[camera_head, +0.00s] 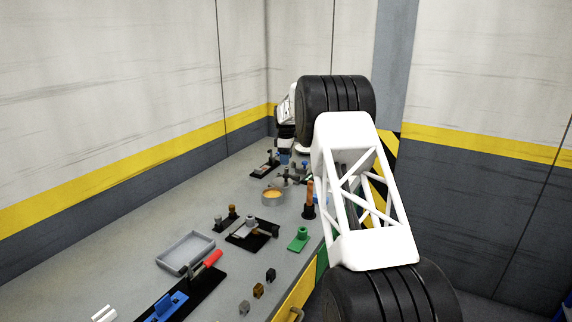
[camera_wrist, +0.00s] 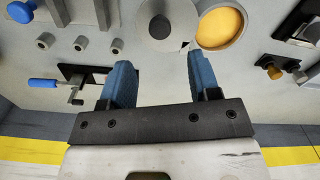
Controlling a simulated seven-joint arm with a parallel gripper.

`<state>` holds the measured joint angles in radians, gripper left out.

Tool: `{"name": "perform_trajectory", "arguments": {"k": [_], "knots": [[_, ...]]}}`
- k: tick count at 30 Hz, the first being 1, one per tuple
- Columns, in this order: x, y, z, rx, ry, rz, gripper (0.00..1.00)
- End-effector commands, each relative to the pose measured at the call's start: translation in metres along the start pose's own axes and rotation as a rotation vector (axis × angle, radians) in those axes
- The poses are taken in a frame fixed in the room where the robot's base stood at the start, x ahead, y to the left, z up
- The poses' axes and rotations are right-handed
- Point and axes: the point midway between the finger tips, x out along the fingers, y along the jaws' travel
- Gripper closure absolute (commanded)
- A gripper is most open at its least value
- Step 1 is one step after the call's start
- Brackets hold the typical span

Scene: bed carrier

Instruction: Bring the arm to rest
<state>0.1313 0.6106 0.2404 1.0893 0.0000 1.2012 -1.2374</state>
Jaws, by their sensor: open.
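My gripper (camera_wrist: 161,72) is open in the wrist view, with two blue fingers spread apart and nothing between them.
The grey bench (camera_head: 130,228) holds a round dish with orange-yellow contents (camera_head: 272,195), a grey tray (camera_head: 185,253), a green piece (camera_head: 299,238) and a red-handled tool (camera_head: 208,261). A blue-handled tool (camera_wrist: 44,83) lies left of the fingers. Walls stand behind.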

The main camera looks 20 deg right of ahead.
Motion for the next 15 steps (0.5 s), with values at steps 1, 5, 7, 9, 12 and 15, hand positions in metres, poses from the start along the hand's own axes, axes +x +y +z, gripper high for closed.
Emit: {"name": "perform_trajectory", "arguments": {"k": [1,5,7,9,12,15], "knots": [[-0.0021,0.0,0.0,0.0,0.0,0.0,0.44],[-0.0041,0.0,0.0,0.0,0.0,0.0,0.44],[-0.0042,0.0,0.0,0.0,0.0,0.0,0.44],[-0.0041,0.0,0.0,0.0,0.0,0.0,0.44],[-0.004,0.0,0.0,0.0,0.0,0.0,0.44],[-0.0055,-0.0011,0.0001,0.002,0.0,0.001,0.44]]}}
